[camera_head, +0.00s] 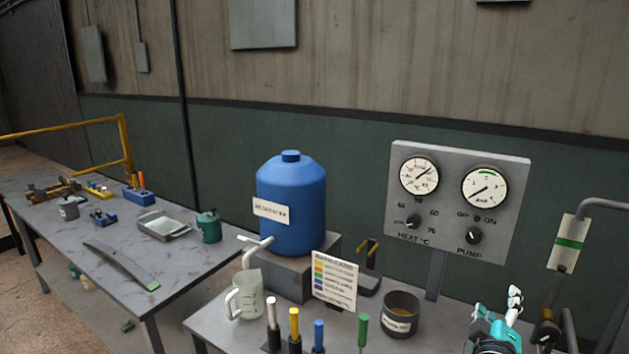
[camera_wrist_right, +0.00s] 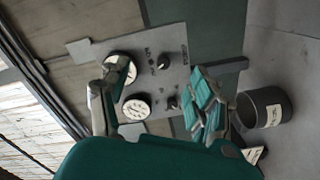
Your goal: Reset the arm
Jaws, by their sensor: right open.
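My right gripper (camera_head: 498,306) is at the lower right of the head view, in front of the table and below the gauge panel (camera_head: 459,204). In the right wrist view my right gripper (camera_wrist_right: 157,84) has its two fingers spread apart with nothing between them. The grey panel (camera_wrist_right: 160,65), with its dials and knobs, shows behind and between the fingers. A dark labelled pot (camera_wrist_right: 264,108) stands to the right of the fingers there. My left gripper is not in view.
The near table holds a blue tank (camera_head: 291,205) on a grey block, a white jug (camera_head: 247,297), a colour chart card (camera_head: 335,280), several coloured-handled tools and the dark pot (camera_head: 400,315). A bent grey pipe (camera_head: 604,205) with a tag stands at the right. A second table (camera_head: 85,240) is at left.

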